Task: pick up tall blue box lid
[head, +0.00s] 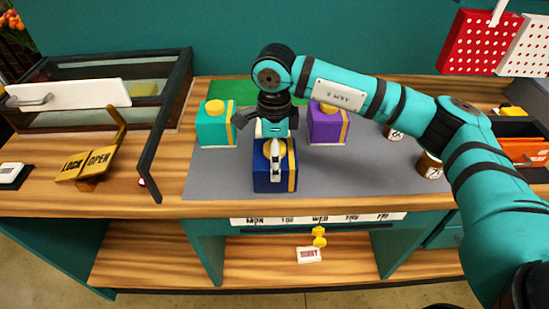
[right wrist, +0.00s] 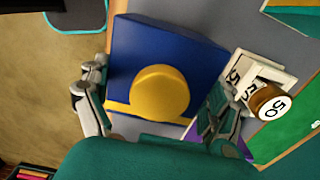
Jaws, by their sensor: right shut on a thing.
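The tall blue box (head: 262,176) stands on the grey mat near the front edge of the table. Its blue lid (right wrist: 130,60) has a round yellow knob (right wrist: 160,93) and a yellow stripe. My right gripper (head: 273,150) comes down over the box from above. In the right wrist view my right gripper (right wrist: 158,112) has one finger on each side of the lid and is shut on it. The lid looks seated on the box, but a small gap cannot be ruled out. My left gripper is not in view.
A teal box (head: 214,130) stands left and a purple box (head: 325,128) right of the blue one. Round weights (head: 429,166) stand at the right. A lock/open lever (head: 90,165) and a glass-sided case are at the left. The mat's front left is clear.

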